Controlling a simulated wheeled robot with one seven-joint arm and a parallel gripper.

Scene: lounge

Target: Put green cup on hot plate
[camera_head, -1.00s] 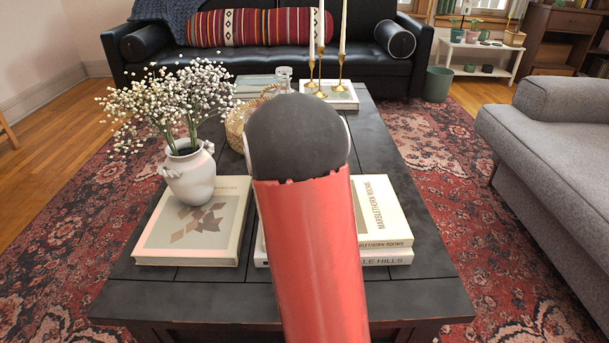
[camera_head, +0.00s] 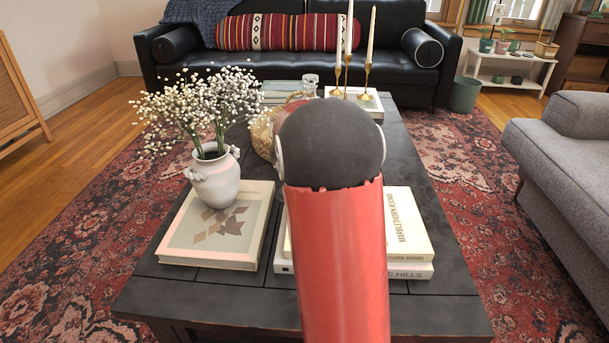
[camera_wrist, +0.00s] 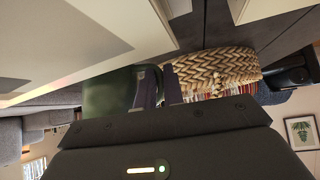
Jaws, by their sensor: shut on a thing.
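My gripper (camera_wrist: 159,86) shows in the wrist view, its two dark fingers close together. It is shut on a green cup (camera_wrist: 107,93), which shows just left of the fingers; how they grip it is hard to tell. In the head view my own red arm hides the gripper and the cup. I cannot pick out a hot plate in either view.
A dark coffee table (camera_head: 225,293) lies ahead, bearing a white flower vase (camera_head: 215,177), books (camera_head: 405,228), a woven basket (camera_head: 262,138) and brass candlesticks (camera_head: 366,78). A grey sofa (camera_head: 565,150) stands right. A white shelf (camera_head: 508,57) with small pots stands back right.

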